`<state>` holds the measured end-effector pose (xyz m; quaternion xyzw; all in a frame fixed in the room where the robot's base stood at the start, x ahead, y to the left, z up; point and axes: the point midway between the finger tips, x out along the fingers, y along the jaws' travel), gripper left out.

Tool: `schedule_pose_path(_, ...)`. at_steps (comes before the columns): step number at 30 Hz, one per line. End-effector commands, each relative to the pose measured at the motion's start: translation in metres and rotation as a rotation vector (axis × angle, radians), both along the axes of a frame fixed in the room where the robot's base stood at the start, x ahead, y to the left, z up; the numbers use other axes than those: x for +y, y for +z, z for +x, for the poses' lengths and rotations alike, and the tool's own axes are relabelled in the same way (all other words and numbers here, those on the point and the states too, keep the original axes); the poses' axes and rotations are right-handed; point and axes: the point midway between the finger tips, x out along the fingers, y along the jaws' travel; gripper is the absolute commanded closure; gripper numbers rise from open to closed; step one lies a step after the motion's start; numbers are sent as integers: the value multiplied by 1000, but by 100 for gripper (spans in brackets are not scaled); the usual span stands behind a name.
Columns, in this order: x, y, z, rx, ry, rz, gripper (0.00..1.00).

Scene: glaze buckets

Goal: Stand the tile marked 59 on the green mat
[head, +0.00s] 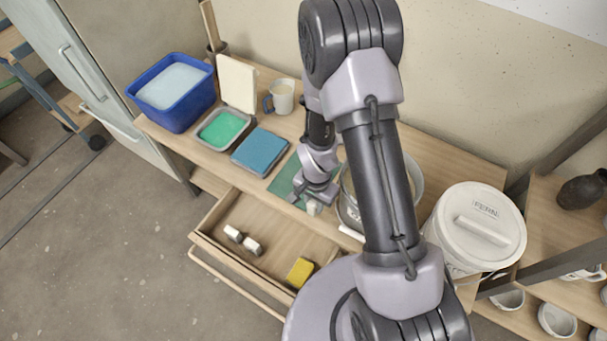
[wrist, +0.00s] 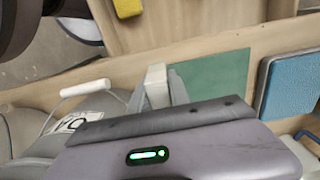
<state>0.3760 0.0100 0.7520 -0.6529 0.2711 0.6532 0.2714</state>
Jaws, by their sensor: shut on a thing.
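My gripper (head: 312,203) is shut on a small pale tile (head: 313,208), which also shows upright between the fingers in the wrist view (wrist: 157,84). I cannot read any number on it. The green mat (head: 284,181) lies on the bench, partly hidden by my gripper in the head view. In the wrist view the mat (wrist: 220,75) shows just right of the tile, so the tile is by its edge. I cannot tell whether the tile touches the mat or bench.
A blue pad (head: 260,152), a green-filled tray (head: 222,127) and a blue tub (head: 172,90) stand left. A bucket (wrist: 35,130) stands beside my gripper; a lidded bucket (head: 475,230) is right.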

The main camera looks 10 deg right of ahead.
Motion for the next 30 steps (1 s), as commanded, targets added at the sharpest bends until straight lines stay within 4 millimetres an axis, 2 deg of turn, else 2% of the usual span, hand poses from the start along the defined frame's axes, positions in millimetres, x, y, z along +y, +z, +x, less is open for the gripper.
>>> schedule_pose_path(9,-8,-14,107,-6,0,0,100)
schedule_pose_path(12,-10,-15,132,-4,1,0,100)
schedule_pose_path(17,-11,-21,145,0,1,0,100)
schedule_pose_path(22,-10,-51,145,0,1,0,100)
schedule_pose_path(30,-10,-50,145,-1,2,0,100)
